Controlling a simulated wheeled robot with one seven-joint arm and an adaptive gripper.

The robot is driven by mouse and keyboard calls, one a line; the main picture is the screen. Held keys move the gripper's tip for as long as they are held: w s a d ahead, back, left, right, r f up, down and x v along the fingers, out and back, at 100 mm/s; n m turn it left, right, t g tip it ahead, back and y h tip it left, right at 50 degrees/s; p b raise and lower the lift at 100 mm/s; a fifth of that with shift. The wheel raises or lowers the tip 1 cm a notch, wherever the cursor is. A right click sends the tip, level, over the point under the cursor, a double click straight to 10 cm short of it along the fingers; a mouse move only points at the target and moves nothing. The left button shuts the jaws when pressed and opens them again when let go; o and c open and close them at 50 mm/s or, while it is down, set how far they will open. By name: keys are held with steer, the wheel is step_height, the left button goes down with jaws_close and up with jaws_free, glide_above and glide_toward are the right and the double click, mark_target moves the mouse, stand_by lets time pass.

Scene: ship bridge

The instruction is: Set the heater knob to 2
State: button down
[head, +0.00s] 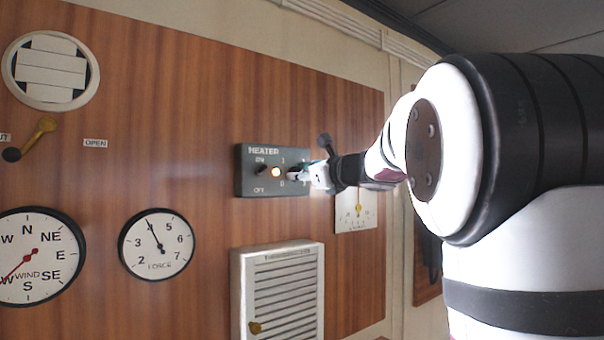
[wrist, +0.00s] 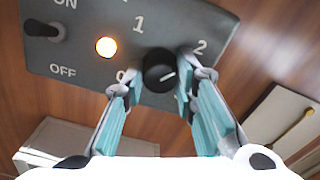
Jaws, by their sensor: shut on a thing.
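The heater panel (head: 247,183) is a dark grey box on the wooden wall, and it fills the upper part of the wrist view (wrist: 75,55). Its black round knob (wrist: 155,62) has the figures 0, 1 and 2 around it. The knob's white mark points right and slightly up, roughly toward the 2. My gripper (wrist: 160,82) is shut on the knob, one finger on each side. In the head view my gripper (head: 300,175) covers the knob and the panel's right part.
A lit amber lamp (wrist: 106,47) and an ON/OFF toggle switch (wrist: 43,30) sit left of the knob. A white louvred cabinet (head: 278,290) is below the panel. Wind and force dials (head: 157,243) are to the left.

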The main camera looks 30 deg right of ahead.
steer(key=shift+r, duration=0.1)
steer(key=c, duration=1.3)
jaws_free()
steer(key=shift+w, duration=0.1)
steer(key=s, duration=1.2)
steer(key=shift+d, duration=0.2)
steer(key=shift+a, duration=0.1)
